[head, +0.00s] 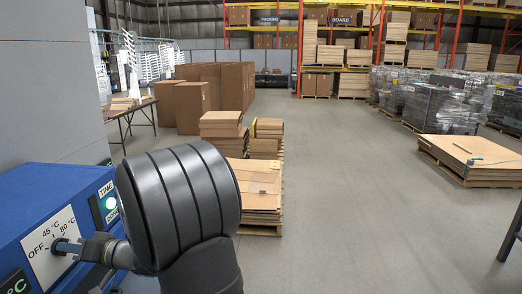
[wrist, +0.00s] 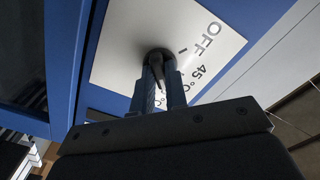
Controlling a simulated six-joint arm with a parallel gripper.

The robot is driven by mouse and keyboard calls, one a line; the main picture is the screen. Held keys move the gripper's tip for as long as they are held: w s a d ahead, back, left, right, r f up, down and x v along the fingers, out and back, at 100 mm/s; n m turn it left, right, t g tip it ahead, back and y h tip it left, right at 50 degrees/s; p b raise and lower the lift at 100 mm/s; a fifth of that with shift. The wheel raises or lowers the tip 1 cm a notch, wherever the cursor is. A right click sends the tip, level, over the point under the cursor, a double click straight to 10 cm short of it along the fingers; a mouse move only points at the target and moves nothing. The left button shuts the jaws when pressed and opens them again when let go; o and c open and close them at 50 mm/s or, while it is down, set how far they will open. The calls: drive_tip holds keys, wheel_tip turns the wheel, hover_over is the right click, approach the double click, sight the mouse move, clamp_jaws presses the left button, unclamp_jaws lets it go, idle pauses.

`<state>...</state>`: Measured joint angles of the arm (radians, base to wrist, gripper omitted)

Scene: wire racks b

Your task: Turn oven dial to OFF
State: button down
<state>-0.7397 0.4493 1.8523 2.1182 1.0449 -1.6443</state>
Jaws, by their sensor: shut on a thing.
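The blue oven (head: 40,205) stands at the left of the head view. Its white plate (head: 37,262) is marked OFF, 45 °C and 80 °C. The black dial (head: 59,245) sits on this plate. My gripper (head: 78,248) reaches the dial from the right and is shut on it. In the wrist view, the two fingers of my gripper (wrist: 161,78) stand on either side of the dial (wrist: 157,56), with the plate (wrist: 115,55) behind. The fingers partly hide the dial, and I cannot tell which mark it points to.
A grey wall (head: 50,90) rises behind the oven. Stacked cardboard (head: 262,185) stands on a pallet beyond my arm. The floor (head: 340,190) to the right is open.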

drive_tip(key=shift+n, duration=1.1)
drive_tip(key=n, duration=0.4)
drive_tip(key=shift+n, duration=0.6)
drive_tip(key=n, duration=0.4)
drive_tip(key=c, duration=1.3)
unclamp_jaws()
